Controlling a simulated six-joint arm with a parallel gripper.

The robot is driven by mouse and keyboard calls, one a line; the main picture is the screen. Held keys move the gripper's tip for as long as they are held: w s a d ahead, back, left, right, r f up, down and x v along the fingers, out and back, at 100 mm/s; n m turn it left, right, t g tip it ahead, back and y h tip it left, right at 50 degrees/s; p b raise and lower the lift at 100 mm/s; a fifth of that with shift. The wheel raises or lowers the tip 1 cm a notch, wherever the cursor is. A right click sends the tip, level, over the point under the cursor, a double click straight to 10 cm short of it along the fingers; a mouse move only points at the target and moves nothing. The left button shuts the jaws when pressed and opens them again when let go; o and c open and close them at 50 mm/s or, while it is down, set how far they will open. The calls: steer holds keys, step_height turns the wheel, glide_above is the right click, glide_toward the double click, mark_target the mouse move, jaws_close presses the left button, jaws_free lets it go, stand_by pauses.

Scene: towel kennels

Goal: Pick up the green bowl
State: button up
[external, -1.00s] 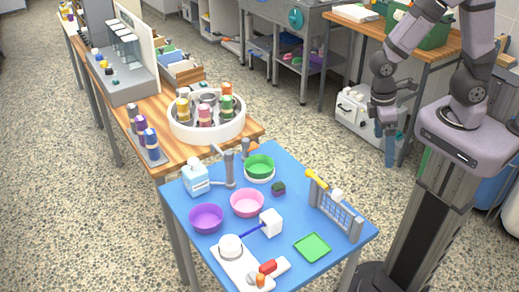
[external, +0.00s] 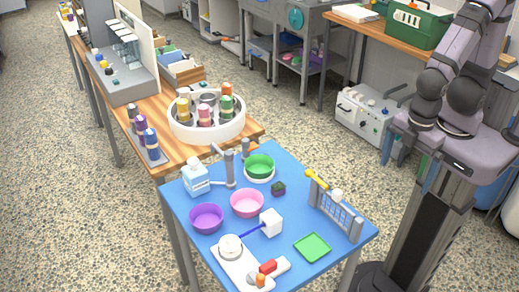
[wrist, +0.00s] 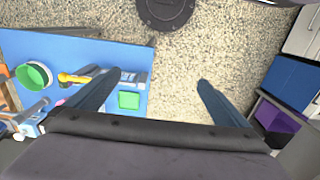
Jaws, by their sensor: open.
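The green bowl (external: 260,166) stands upright on the blue table (external: 188,240), near its back corner. A white rim shows beneath it. In the wrist view the green bowl (wrist: 33,76) is at the far left, well outside my fingers. My gripper (wrist: 159,77) is open and empty, its two blue fingers spread wide. The floor shows between the fingers, beside the table's edge. In the external view my arm is folded near its column at the right, well apart from the bowl.
A pink bowl (external: 247,202) and a purple bowl (external: 206,218) stand near the green one. A soap bottle (external: 195,178), a grey post (external: 230,170), a small dark cube (external: 278,188) and a grey rack (external: 335,212) also surround it. A green square (external: 312,247) lies in front.

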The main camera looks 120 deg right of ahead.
stand_by(0.3)
steer(key=c, duration=0.4)
steer(key=shift+o, duration=0.2)
